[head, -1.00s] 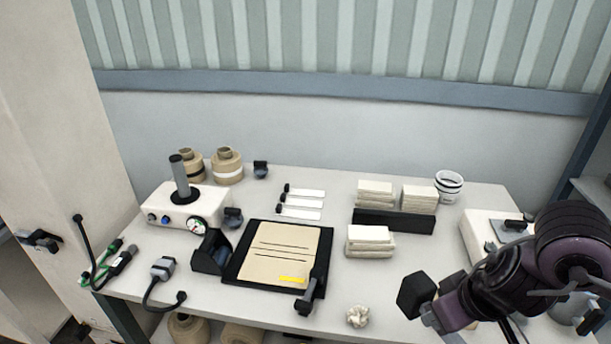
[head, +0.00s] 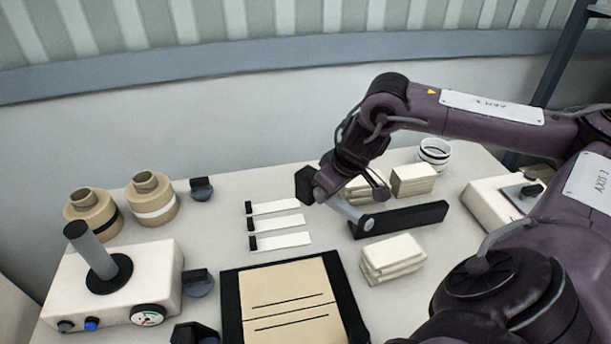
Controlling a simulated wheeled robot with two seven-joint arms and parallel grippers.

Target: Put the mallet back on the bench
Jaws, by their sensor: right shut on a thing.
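The mallet shows a black blocky head (head: 307,184) and a light grey handle slanting down to the right. My right gripper (head: 338,188) is shut on it, partly hidden by its own wrist. The mallet is over the middle of the bench (head: 225,216), left of the white stacks and in front of the black bar's left end. I cannot tell whether it touches the bench top. My left gripper is not in view.
White stacks (head: 392,258) and a black bar (head: 418,219) lie close to the mallet. White cards (head: 280,224) are to its left, a black-edged board (head: 228,290) in front. Bare bench lies left of the cards.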

